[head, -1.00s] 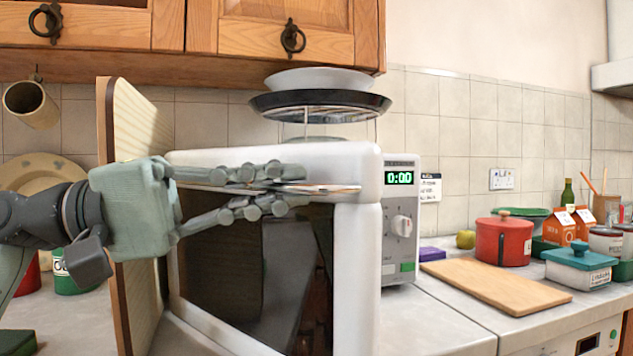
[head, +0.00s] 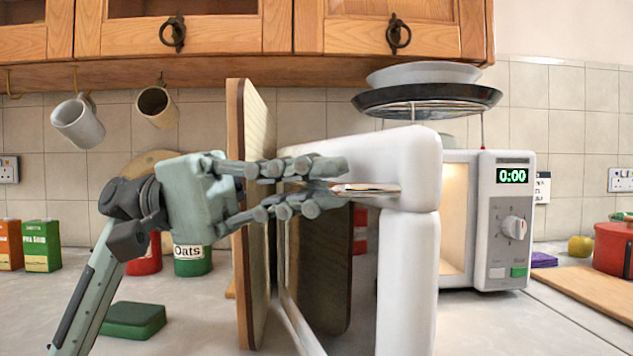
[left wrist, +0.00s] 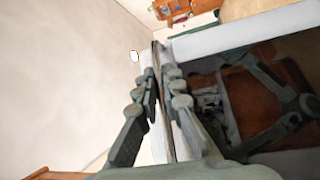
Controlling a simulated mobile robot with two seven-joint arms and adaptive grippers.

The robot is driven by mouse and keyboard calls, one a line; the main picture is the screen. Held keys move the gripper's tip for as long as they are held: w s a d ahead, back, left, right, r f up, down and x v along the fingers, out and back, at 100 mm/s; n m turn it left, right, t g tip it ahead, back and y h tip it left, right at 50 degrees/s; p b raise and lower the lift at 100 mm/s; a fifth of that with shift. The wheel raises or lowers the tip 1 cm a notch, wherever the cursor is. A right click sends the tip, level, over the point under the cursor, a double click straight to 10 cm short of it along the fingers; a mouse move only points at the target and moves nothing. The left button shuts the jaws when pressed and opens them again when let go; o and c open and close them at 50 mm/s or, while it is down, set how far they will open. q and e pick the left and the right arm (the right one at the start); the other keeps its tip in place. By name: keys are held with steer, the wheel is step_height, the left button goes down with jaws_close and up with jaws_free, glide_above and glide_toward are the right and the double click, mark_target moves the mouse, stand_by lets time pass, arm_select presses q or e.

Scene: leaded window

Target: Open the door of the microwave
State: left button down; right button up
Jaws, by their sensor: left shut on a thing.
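The white microwave (head: 497,250) stands on the counter, with a green 0:00 display and a dial. Its door (head: 408,265) is swung partly open towards me, and a lit, pale interior shows between door and control panel. My left gripper (head: 335,187) comes in from the left and is shut on the door near its top corner. In the left wrist view its fingers (left wrist: 157,72) close on a thin strip beside the white door frame (left wrist: 240,32). Whether that strip is a handle or the door's edge I cannot tell. My right gripper is in neither view.
Upright boards (head: 240,220) stand left of the door, close to my gripper. A black pan (head: 427,100) sits above the microwave. Mugs hang behind.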

arm_select(q)
steer(key=shift+w, duration=0.1)
steer(key=c, duration=1.9)
jaws_free()
steer(key=v, duration=1.2)
steer(key=shift+r, duration=0.1)
